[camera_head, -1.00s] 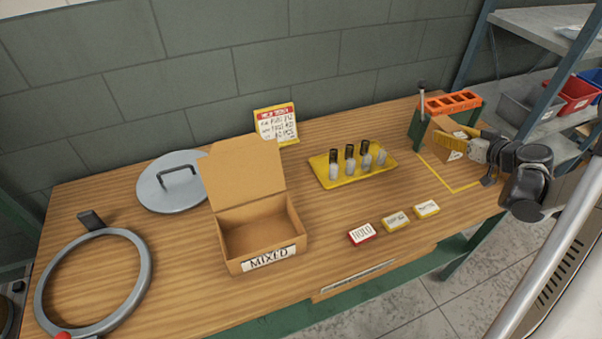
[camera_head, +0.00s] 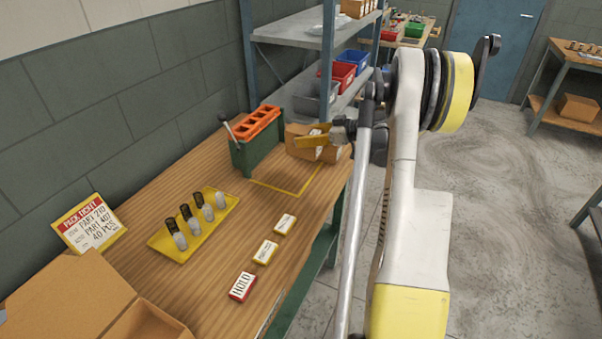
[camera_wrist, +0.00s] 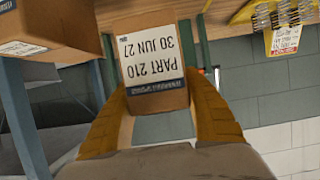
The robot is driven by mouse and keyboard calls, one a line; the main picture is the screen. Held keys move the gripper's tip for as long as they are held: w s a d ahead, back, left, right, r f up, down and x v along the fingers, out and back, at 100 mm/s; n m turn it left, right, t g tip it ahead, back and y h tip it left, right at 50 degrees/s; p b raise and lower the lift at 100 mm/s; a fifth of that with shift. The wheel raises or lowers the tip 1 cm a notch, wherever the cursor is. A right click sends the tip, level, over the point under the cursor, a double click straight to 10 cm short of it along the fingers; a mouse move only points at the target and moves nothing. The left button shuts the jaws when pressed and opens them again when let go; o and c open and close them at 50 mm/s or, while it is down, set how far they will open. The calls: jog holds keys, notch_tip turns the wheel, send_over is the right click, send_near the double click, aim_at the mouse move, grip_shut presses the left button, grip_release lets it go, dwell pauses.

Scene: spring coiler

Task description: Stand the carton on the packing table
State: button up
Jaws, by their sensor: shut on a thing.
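A brown carton with a white label reading PART 210, 30 JUN 27 (camera_wrist: 155,60) is between the yellow fingers of my gripper (camera_wrist: 157,98), which is shut on it. In the head view my gripper (camera_head: 318,140) is at the far right end of the wooden bench (camera_head: 215,285), with brown carton faces (camera_head: 300,153) around its yellow finger. I cannot tell whether the held carton touches the bench. A second labelled carton (camera_wrist: 52,25) is close by at upper left in the wrist view. Which surface is the packing table is not marked.
A green stand with an orange rack (camera_head: 258,125) is just left of my gripper. A yellow tray of cylinders (camera_head: 193,225), HOLD block (camera_head: 242,287) and open box (camera_head: 70,300) are on the bench. Shelving with bins (camera_head: 340,75) is behind. Another wooden table (camera_head: 580,62) is at right.

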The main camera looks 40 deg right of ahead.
jog(key=shift+s+a+f+b, duration=0.6)
jog(key=shift+s+f, duration=0.25)
jog(key=shift+f, duration=0.4)
jog(key=shift+s+a+f+b, duration=0.6)
jog(key=shift+s+f, duration=0.2)
jog(key=shift+f, duration=0.5)
jog(key=shift+s+a+f+b, duration=0.6)
jog(key=shift+s+f, duration=0.25)
jog(key=shift+f, duration=0.4)
jog(key=shift+d, duration=0.1)
jog(key=shift+f, duration=0.2)
jog(key=o, duration=1.4)
jog(key=shift+c, duration=0.2)
jog(key=shift+r, duration=0.15)
